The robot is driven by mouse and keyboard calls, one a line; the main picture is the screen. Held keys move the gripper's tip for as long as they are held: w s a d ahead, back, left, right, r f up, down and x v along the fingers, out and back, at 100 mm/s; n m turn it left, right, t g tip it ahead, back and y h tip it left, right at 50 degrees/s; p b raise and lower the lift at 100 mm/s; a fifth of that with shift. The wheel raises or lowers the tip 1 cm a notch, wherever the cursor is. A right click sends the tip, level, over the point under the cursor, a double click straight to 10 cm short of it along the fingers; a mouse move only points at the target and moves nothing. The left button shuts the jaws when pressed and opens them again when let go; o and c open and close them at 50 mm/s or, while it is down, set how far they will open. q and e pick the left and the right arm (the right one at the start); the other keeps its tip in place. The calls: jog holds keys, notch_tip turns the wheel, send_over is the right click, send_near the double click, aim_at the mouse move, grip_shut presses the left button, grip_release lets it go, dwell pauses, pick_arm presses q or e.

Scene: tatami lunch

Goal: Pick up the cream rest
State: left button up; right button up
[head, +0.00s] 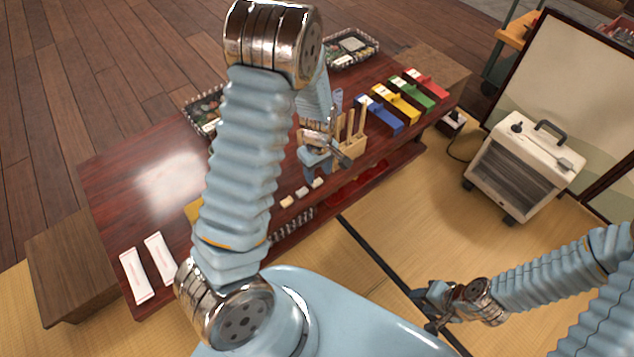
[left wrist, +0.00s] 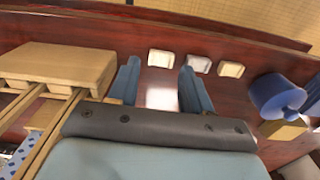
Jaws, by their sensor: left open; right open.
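Three small pale rests lie in a row near the table's front edge. In the head view the left one (head: 287,202) looks the most cream, the middle one (head: 302,192) is paler, and the right one (head: 317,183) looks whitest. My right gripper (head: 430,307) is open over the tatami, away from the table.
A wooden holder with upright sticks (head: 350,142) stands beside my left gripper. A blue rolled item (left wrist: 275,95) is on the other side in the left wrist view. Coloured boxes (head: 398,101) line the table's right; two white packets (head: 159,258) lie at its left.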

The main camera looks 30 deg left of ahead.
aim_at(318, 182)
pick_arm(q)
notch_tip(318, 182, down, 4)
jog(key=shift+s+r, duration=0.1)
jog(key=shift+r, duration=0.1)
jog(key=shift+c, duration=0.5)
jog(key=c, duration=0.7)
jog(key=shift+r, duration=0.1)
